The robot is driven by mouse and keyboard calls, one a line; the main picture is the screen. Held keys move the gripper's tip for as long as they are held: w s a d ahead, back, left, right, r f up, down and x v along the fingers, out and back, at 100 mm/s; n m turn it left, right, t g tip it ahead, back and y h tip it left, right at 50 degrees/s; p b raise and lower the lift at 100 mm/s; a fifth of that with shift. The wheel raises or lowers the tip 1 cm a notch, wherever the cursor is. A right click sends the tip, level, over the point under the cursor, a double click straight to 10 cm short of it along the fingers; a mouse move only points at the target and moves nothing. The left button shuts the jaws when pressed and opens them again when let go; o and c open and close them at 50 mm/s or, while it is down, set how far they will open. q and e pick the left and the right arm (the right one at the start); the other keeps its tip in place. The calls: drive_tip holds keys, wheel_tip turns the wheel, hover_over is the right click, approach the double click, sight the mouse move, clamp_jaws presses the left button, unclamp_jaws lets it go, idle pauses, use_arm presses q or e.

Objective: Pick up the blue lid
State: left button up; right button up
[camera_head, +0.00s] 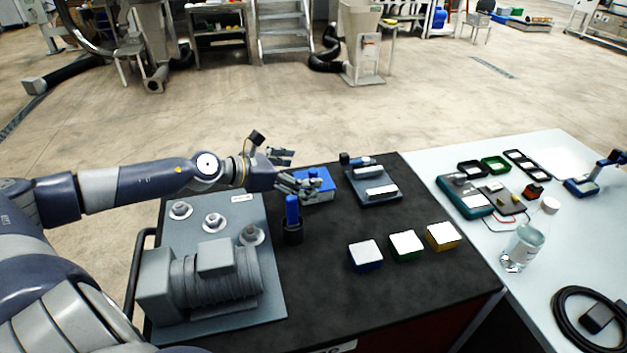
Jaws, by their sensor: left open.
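A blue, flat-topped piece that looks like the blue lid (318,181) lies near the back edge of the black tabletop, right of the middle of the machine plate. Its left part is hidden behind my gripper. My left gripper (291,171) is open at the left side of this blue piece, its fingers pointing right. I cannot tell whether a finger touches it. My right gripper is not in view.
A blue-handled tool stands in a black holder (292,235). A grey motor-like machine (205,280) is at the front left. A grey fixture (373,185) and three small white-topped boxes (407,244) are to the right. A bottle (527,240) stands on the white table.

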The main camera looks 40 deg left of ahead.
sight(311, 172)
use_arm(q)
drive_tip(key=shift+w+d+r+p, duration=0.1)
drive_tip(key=shift+w+p, duration=0.15)
drive_tip(key=shift+p, duration=0.1)
drive_tip(key=shift+p+x, duration=0.7)
drive_tip(key=shift+x, duration=0.95)
drive_tip(key=shift+s, duration=0.1)
drive_tip(key=shift+f, duration=0.25)
drive_tip(key=c, duration=1.1)
